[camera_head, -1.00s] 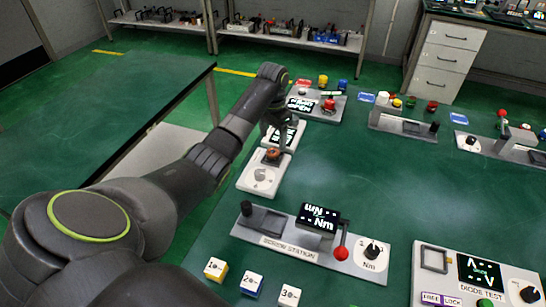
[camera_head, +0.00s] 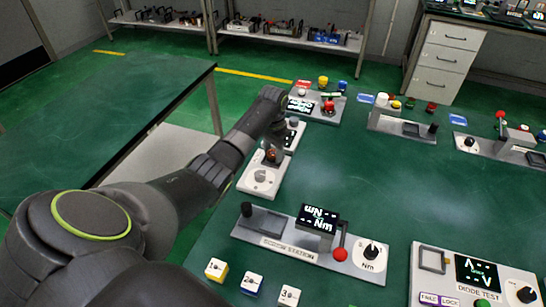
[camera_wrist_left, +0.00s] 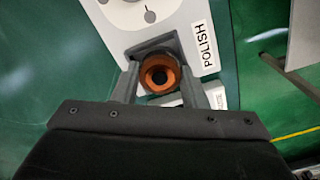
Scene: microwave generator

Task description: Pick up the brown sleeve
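The brown sleeve (camera_wrist_left: 160,76) is an orange-brown ring with a dark hole, seen from above in the left wrist view. It sits upright in a square grey holder on the white station labelled POLISH (camera_wrist_left: 185,22). My left gripper (camera_wrist_left: 158,82) is open, with one finger on each side of the sleeve; I cannot tell if they touch it. In the head view my left gripper (camera_head: 272,150) is lowered over the white station (camera_head: 260,182) and mostly hides the sleeve. My right gripper is not in view.
The Screw Station (camera_head: 285,240) stands nearer, with small numbered blocks (camera_head: 252,283) before it. The Diode Test unit (camera_head: 476,275) is at lower right. More stations line the far edge. The middle of the green table (camera_head: 370,180) is clear.

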